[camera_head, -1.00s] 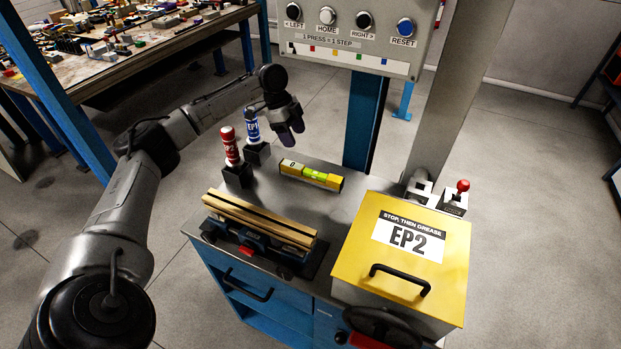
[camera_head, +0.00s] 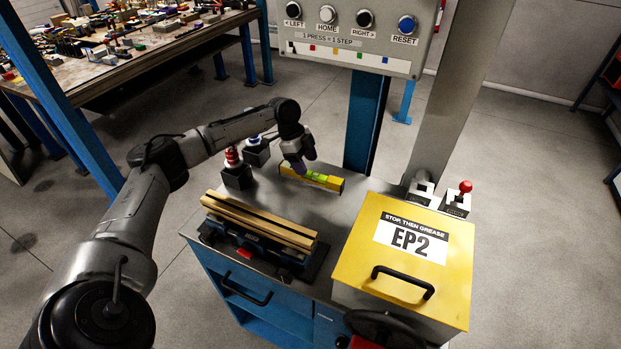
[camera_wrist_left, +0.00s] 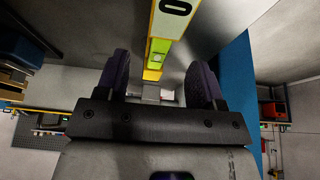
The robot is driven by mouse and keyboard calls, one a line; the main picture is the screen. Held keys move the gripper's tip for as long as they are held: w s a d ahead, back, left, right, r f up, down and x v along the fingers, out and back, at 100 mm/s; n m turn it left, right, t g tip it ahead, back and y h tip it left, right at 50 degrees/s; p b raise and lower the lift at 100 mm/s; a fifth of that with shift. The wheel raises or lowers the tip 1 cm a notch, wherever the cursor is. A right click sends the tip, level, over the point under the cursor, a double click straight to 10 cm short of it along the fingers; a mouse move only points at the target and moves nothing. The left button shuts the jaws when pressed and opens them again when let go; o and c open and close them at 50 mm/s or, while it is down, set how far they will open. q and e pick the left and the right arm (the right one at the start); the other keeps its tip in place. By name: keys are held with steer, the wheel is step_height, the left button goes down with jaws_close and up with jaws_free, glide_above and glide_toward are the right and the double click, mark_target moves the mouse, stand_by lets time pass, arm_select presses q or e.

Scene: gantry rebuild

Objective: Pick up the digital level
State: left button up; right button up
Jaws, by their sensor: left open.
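The digital level (camera_head: 322,180) is a yellow bar with a green vial, lying on the grey bench top behind the wooden-jawed vise. My right gripper is not in view.
A red-capped can (camera_head: 232,156) and a blue-capped can (camera_head: 254,141) stand in black holders left of the level. The wooden-jawed vise (camera_head: 258,225) is in front. A yellow EP2 box (camera_head: 390,280) stands at the right. A button panel (camera_head: 350,38) hangs behind.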

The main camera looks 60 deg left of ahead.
mark_target(310, 173)
arm_select(q)
steer(key=b+x, duration=0.1)
steer(key=x, duration=0.3)
steer(key=shift+d+f, duration=0.15)
steer(key=shift+f, duration=0.15)
jaws_close()
stand_by(0.3)
